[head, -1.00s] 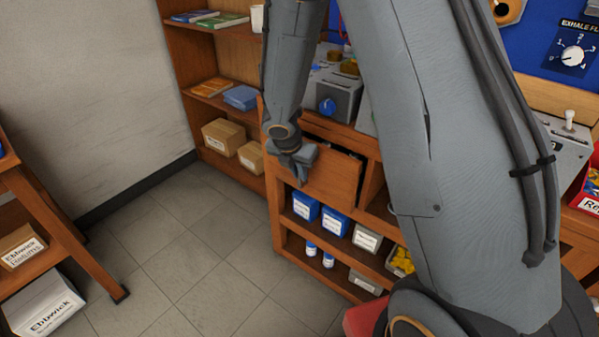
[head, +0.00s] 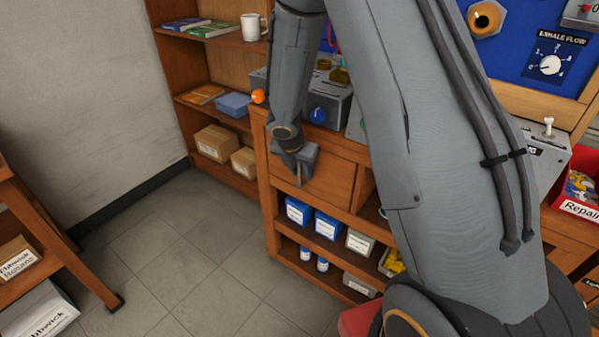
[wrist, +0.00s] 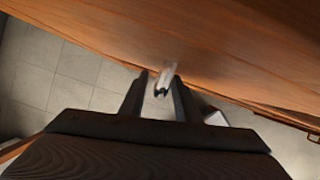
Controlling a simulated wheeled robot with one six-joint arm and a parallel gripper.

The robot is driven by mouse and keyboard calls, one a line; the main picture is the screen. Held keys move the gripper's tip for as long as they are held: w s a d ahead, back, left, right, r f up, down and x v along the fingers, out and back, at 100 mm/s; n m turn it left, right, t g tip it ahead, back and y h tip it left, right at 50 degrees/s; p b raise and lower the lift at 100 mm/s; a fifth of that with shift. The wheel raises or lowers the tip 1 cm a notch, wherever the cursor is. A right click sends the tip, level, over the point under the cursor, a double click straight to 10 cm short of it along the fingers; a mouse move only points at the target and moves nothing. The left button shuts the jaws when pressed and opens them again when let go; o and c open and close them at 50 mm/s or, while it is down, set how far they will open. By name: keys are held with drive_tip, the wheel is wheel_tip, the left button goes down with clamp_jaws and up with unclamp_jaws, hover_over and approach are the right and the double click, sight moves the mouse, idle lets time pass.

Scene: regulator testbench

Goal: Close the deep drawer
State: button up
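The deep drawer (head: 330,182) is the wooden front in the bench's upper left part. In the head view its front looks about flush with the cabinet, and no opening shows above it. My gripper (head: 300,172) is at the left part of this front, and my arm hides some of it. In the wrist view my gripper's two fingers (wrist: 160,80) stand apart on either side of a pale metal handle (wrist: 166,72). A gap shows on the handle's left; contact on its right is unclear. The wooden surface (wrist: 220,55) fills the top of that view.
Blue boxes (head: 298,210) and other bins stand on shelves under the drawer. A wooden bookshelf (head: 180,110) stands at the back left. An orange knob-like thing (head: 258,96) is on the bench's left corner. The tiled floor (head: 180,250) at left is clear.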

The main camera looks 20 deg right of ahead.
drive_tip(key=shift+a, duration=0.1)
drive_tip(key=p+v, duration=0.1)
drive_tip(key=v, duration=0.5)
drive_tip(key=shift+s+r, duration=0.1)
drive_tip(key=shift+r, duration=0.3)
drive_tip(key=shift+s+a+r, duration=0.15)
drive_tip(key=shift+s+r, duration=0.05)
drive_tip(key=shift+r, duration=0.2)
